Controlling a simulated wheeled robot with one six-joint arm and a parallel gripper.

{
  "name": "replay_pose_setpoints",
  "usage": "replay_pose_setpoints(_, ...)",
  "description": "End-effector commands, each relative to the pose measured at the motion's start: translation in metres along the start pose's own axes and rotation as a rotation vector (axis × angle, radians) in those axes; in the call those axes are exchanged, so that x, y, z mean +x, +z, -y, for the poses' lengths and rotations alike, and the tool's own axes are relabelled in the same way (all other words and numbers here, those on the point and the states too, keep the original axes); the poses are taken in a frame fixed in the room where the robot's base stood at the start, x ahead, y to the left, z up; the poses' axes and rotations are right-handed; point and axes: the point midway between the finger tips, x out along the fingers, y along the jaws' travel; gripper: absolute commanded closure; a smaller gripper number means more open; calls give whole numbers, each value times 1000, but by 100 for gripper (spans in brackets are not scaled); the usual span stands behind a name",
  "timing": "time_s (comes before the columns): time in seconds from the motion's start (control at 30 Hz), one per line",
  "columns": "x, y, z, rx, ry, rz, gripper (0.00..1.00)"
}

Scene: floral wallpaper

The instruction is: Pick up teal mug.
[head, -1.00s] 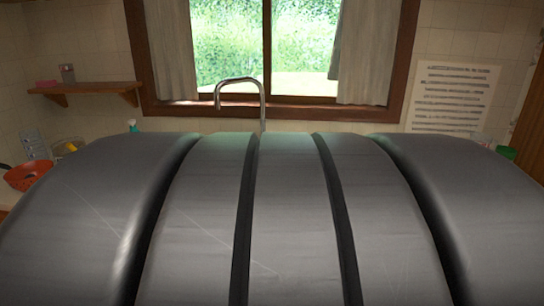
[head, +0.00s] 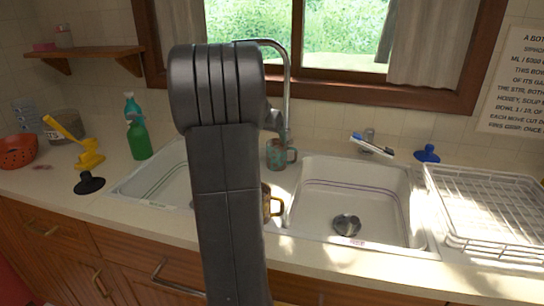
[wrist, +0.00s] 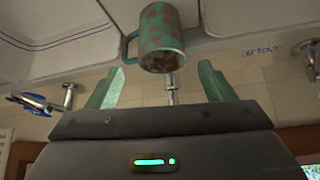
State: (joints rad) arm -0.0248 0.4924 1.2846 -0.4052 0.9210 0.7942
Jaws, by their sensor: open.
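The teal mug (head: 276,153), mottled with brown patches, stands upright on the sink's back ledge between the two basins, just right of my arm in the head view. Its handle points right there. In the wrist view, which looks upside down, the mug (wrist: 160,38) is at top centre with its handle on the left. My gripper (wrist: 160,68) is open, with its two green fingers spread either side of the mug's line. The mug appears beyond the fingertips, and I see no contact.
A brownish mug (head: 271,201) is partly hidden by my arm. The chrome faucet (head: 288,95) rises close behind the teal mug. The right basin (head: 345,190) looks empty. A white dish rack (head: 490,210) is right; a green spray bottle (head: 137,135) is left.

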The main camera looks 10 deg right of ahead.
Motion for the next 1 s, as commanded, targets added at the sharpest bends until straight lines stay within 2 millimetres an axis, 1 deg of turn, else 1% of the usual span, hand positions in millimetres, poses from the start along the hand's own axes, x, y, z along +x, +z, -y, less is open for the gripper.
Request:
replay_pose_setpoints(0.03,12,1,-1,-1,3,4,24)
replay_pose_setpoints(0.1,26,2,-1,-1,3,5,24)
replay_pose_setpoints(0.2,46,2,-1,-1,3,5,24)
replay_pose_setpoints(0.3,60,1,-1,-2,2,4,24)
replay_pose_setpoints(0.57,78,0,0,-2,1,4,24)
replay_pose_setpoints(0.83,115,-3,2,-2,1,4,24)
replay_pose_setpoints(1.0,122,-3,3,-3,0,2,24)
